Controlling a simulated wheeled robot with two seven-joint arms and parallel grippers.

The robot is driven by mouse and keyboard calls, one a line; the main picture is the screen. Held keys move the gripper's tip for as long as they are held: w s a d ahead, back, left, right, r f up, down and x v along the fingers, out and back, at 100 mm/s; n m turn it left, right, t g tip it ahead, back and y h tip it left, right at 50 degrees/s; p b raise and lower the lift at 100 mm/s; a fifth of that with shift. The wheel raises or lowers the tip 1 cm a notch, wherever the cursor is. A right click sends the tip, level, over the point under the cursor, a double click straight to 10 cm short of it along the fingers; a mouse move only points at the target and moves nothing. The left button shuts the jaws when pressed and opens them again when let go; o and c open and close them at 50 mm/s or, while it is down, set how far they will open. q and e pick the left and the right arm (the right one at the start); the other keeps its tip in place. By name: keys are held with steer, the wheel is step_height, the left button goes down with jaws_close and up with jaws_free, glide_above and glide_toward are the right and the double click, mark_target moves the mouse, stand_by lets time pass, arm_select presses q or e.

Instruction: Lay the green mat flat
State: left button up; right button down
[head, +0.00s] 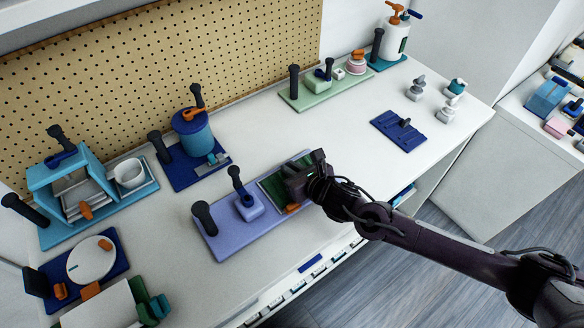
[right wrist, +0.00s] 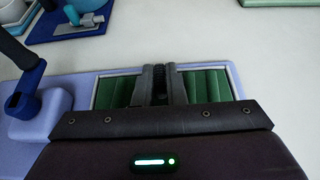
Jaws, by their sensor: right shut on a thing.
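The green mat (head: 272,188) is in a pale-framed recess at the right end of a lavender board (head: 240,226). In the right wrist view the mat (right wrist: 210,84) shows on both sides of my fingers, with ribs or folds across it. My right gripper (head: 293,180) is down over the mat and shut on it. In the right wrist view the gripper (right wrist: 160,74) has a dark ribbed piece between its fingers. The exact grip and the mat's near part are hidden. An orange piece (head: 292,207) shows at the board's front edge. My left gripper is out of view.
On the lavender board, a purple block with a dark handle (head: 246,204) and a dark post (head: 204,217) stand left of the mat. A blue canister (head: 193,132) is behind. A blue slatted board (head: 399,130) lies to the right. The white table between is clear.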

steer(key=shift+f, duration=0.15)
steer(key=c, duration=1.4)
jaws_free()
steer(key=b+v, duration=0.1)
steer(key=v, duration=0.6)
steer(key=shift+d+b, duration=0.1)
steer(key=shift+b, duration=0.3)
steer(key=shift+s+d, duration=0.15)
steer(key=shift+s, duration=0.1)
